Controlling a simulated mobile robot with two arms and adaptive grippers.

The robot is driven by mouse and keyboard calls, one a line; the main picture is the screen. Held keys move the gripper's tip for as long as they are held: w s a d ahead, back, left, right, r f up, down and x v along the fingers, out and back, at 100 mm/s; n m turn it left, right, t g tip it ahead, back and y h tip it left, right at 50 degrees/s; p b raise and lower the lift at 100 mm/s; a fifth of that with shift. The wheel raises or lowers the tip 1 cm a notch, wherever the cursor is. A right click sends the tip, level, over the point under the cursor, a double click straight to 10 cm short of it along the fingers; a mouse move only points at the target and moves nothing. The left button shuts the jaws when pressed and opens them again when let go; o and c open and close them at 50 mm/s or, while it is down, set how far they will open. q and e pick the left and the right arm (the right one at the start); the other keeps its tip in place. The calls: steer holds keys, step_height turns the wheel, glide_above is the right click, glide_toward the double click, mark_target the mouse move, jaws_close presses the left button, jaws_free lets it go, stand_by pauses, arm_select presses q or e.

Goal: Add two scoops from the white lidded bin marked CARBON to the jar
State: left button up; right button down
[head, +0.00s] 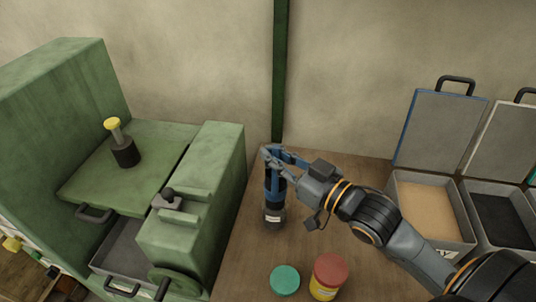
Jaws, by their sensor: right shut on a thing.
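A jar (274,217) with a pale label and dark contents stands upright on the wooden table, left of the middle. My right gripper (271,155) is above it, shut on a blue scoop-like tool (272,186). The tool hangs down over the jar's mouth; the fingers and tool hide whether it touches the jar or holds any powder. The bin with the white-edged lid (495,168) stands at the right, lid raised, with black powder (503,221) inside. Its marking is not readable. My left gripper is out of view.
A blue-edged open bin (399,190) with tan powder stands left of the white one. A red-capped yellow pot (328,277) and a round green lid (285,279) are at the front. A green machine (197,205) fills the left side.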

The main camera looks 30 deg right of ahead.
steer(key=shift+w+r+p, duration=0.2)
steer(key=shift+w+p, duration=0.05)
steer(key=shift+p, duration=0.2)
steer(key=w+d+m+g+p, duration=0.2)
steer(key=p, duration=0.1)
steer(key=shift+p, duration=0.35)
steer(key=w+d+f+m+g+y+b, duration=0.1)
steer(key=w+d+f+m+g+y, duration=0.1)
steer(key=w+f+m+g, duration=0.3)
steer(key=w+d+f+m+g+y+b, duration=0.1)
steer(key=w+d+f+m+g+y, duration=0.1)
steer(key=w+d+f+m+g, duration=0.2)
steer(key=shift+w+d+f+m+g+b, duration=0.35)
steer(key=shift+w+f+m+g, duration=0.85)
steer(key=shift+f, duration=2.65)
steer(key=shift+w+n+g, duration=0.3)
steer(key=shift+n+g, duration=0.1)
